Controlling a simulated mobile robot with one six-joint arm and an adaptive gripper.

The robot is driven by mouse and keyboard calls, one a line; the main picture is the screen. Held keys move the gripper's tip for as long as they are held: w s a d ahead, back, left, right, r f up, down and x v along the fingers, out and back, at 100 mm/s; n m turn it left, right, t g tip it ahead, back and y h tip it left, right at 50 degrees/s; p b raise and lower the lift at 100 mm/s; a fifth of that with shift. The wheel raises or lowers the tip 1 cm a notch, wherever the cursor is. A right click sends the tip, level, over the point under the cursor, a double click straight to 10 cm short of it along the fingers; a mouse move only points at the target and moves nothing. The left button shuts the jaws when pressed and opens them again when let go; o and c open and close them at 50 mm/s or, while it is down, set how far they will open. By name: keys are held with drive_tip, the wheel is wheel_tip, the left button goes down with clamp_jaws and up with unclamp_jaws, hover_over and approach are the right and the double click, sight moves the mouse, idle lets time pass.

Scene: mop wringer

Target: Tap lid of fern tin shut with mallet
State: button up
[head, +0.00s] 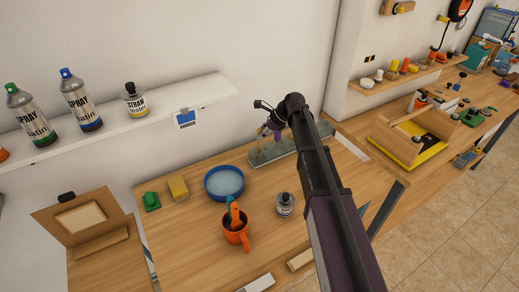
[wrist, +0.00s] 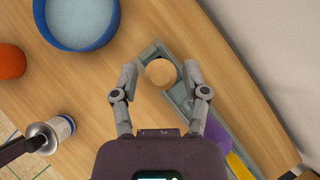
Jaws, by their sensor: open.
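My gripper (wrist: 161,72) is open in the wrist view, its fingers on either side of a round tan top (wrist: 160,73). This top is at a long grey rack (wrist: 182,98) and may be the end of a wooden handle; I cannot tell if it is the mallet. In the head view the grey rack (head: 257,158) stands at the back of the workbench, partly hidden by my arm. A small grey can with a pale label (head: 285,204) stands on the bench, also in the wrist view (wrist: 62,128). I cannot tell whether it is the fern tin.
A blue bowl (head: 224,182), an orange mug with tools (head: 236,236), a yellow block (head: 178,187) and a green item (head: 151,201) stand on the bench. Purple (wrist: 208,140) and yellow (wrist: 240,164) items are in the rack. A white shelf (head: 200,93) holds spray cans.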

clamp_jaws()
drive_tip(key=shift+r, duration=0.15)
drive_tip(key=shift+w+r+p, duration=0.1)
drive_tip(key=shift+r+p, duration=4.25)
drive_tip(key=shift+p, duration=0.15)
drive_tip(key=shift+f, duration=0.1)
